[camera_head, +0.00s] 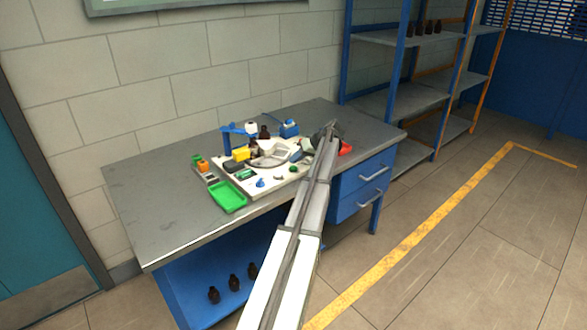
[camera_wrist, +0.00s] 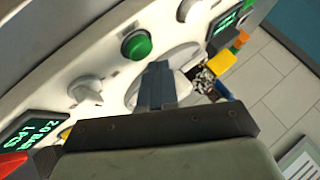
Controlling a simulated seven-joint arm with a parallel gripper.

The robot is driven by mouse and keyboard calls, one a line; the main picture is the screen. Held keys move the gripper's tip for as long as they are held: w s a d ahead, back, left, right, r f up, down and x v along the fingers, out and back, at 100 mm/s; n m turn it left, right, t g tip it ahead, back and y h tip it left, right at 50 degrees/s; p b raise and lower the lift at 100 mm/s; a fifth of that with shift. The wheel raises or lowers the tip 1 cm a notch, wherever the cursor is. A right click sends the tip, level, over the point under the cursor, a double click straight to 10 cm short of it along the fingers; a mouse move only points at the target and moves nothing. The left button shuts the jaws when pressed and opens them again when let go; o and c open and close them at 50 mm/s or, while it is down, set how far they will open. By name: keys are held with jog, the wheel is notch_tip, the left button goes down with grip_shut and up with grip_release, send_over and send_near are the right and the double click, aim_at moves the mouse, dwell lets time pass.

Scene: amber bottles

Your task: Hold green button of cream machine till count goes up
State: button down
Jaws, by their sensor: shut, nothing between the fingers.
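The cream machine (camera_head: 238,188) stands on the workbench, and its panel (camera_wrist: 62,72) fills the upper left of the wrist view. Its green button (camera_wrist: 136,45) is a round domed cap in a dark ring, at the top middle of that view. My gripper (camera_wrist: 157,68) is shut and empty, its dark fingers just below and right of the button in the picture. I see no contact with the button. Two dark displays with green characters show, one at the lower left (camera_wrist: 38,130) and one at the top right (camera_wrist: 230,17); I cannot read the count surely.
A green tray (camera_head: 228,197) lies left of the machine. A red bin (camera_head: 346,148) is at the right of the bench. Several brown bottles stand below the bench and on the back shelves. The left bench top is clear.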

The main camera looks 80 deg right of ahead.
aim_at(296, 167)
jog(key=shift+f, duration=0.2)
jog(key=shift+f, duration=0.25)
jog(key=shift+f, duration=0.45)
dwell(1.9)
jog(key=shift+r, duration=0.1)
dwell(1.5)
jog(key=shift+r, duration=0.8)
jog(key=shift+r, duration=0.15)
jog(key=shift+r, duration=2.35)
jog(key=shift+w, duration=0.1)
